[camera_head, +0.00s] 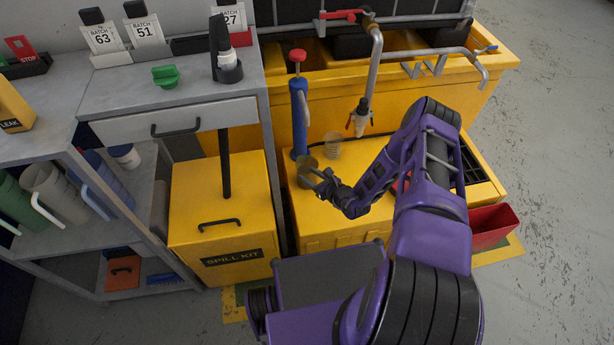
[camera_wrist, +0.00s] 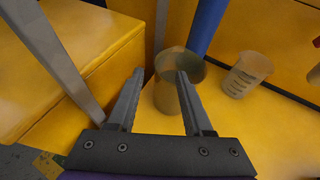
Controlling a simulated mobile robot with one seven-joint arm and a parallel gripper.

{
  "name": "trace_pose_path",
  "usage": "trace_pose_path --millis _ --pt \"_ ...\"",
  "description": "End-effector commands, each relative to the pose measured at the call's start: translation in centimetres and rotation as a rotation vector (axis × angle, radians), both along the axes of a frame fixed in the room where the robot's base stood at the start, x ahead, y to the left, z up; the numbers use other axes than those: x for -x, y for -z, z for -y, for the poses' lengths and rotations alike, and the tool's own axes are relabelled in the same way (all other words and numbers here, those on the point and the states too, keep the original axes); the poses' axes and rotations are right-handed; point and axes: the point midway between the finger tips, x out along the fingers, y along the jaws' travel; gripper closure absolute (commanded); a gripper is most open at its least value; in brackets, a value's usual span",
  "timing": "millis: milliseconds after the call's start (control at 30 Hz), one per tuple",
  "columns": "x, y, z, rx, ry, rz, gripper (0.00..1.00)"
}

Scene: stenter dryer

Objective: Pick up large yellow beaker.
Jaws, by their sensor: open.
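A large, see-through beaker with a yellowish-grey tint (camera_head: 307,163) stands upright on the yellow bench top, beside a blue pump-like cylinder. I take it for the large yellow beaker; its tint is hard to tell against the yellow surface. It also shows in the wrist view (camera_wrist: 167,93), just ahead of my fingers, with the right fingertip overlapping its side. My gripper (camera_head: 322,177) is open and empty, close to the beaker on its near right side. In the wrist view my gripper's fingers (camera_wrist: 160,73) are apart; whether one touches the beaker I cannot tell.
A smaller clear beaker with dark marks (camera_wrist: 245,76) stands to the right. The blue cylinder (camera_head: 299,120) rises behind the large beaker. The yellow spill kit box (camera_head: 222,210) and a grey cabinet leg (camera_wrist: 60,62) are at left. A tap (camera_head: 363,108) hangs behind.

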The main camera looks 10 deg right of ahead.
Motion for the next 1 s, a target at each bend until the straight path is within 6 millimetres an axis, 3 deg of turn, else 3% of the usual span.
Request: trace_pose_path --millis 500,767,1000 --pt "-4.9 2.3 -2.3 0.001 0.0 0.0 0.49" --pt "-5.1 2.3 -2.4 0.0 0.0 -0.001 0.49" --pt "-5.1 2.3 -2.4 0.0 0.0 -0.001 0.92"
